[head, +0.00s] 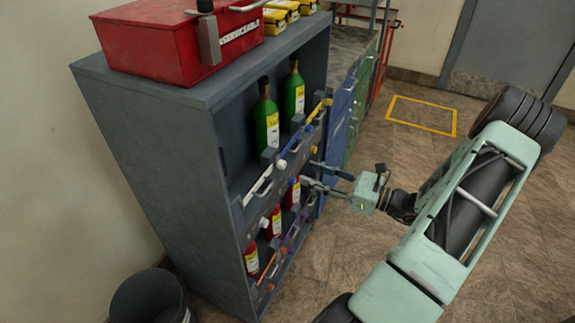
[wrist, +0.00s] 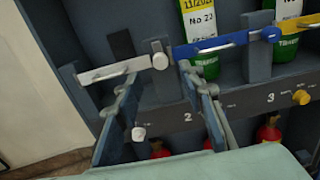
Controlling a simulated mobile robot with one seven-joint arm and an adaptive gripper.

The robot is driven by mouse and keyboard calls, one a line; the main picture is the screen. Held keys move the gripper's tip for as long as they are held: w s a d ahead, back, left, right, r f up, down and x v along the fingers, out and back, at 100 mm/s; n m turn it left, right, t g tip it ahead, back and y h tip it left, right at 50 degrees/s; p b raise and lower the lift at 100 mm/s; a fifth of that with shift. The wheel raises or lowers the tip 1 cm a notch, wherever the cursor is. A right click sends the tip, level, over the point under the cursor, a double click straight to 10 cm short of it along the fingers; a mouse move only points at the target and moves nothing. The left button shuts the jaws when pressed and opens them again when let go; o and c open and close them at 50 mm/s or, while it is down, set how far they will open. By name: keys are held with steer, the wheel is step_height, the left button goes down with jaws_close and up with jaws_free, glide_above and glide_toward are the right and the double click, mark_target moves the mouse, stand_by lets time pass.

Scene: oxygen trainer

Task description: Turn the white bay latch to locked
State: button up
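The white bay bar (wrist: 105,72) runs nearly level across the leftmost upper bay, with a round pale pivot (wrist: 160,60) at its right end. A small white knob (wrist: 138,133) shows below it, between my fingers in the wrist view. In the head view the white bar (head: 262,186) is on the near end of the upper shelf. My gripper (wrist: 157,80) is open, its two fingers apart and holding nothing. In the head view my gripper (head: 309,173) reaches the cabinet front from the right. Contact with the knob cannot be told.
The grey cabinet (head: 150,150) holds green bottles (head: 266,118) above and red bottles (head: 251,258) below. A blue bar (wrist: 215,46) and yellow knob (wrist: 301,97) lie to the right. A red case (head: 165,45) sits on top. A dark bin (head: 148,298) stands at lower left.

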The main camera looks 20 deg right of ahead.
mark_target(285, 165)
steer(key=x, duration=0.8)
steer(key=shift+w+a+f, duration=0.1)
steer(key=shift+w+a, duration=0.05)
jaws_close()
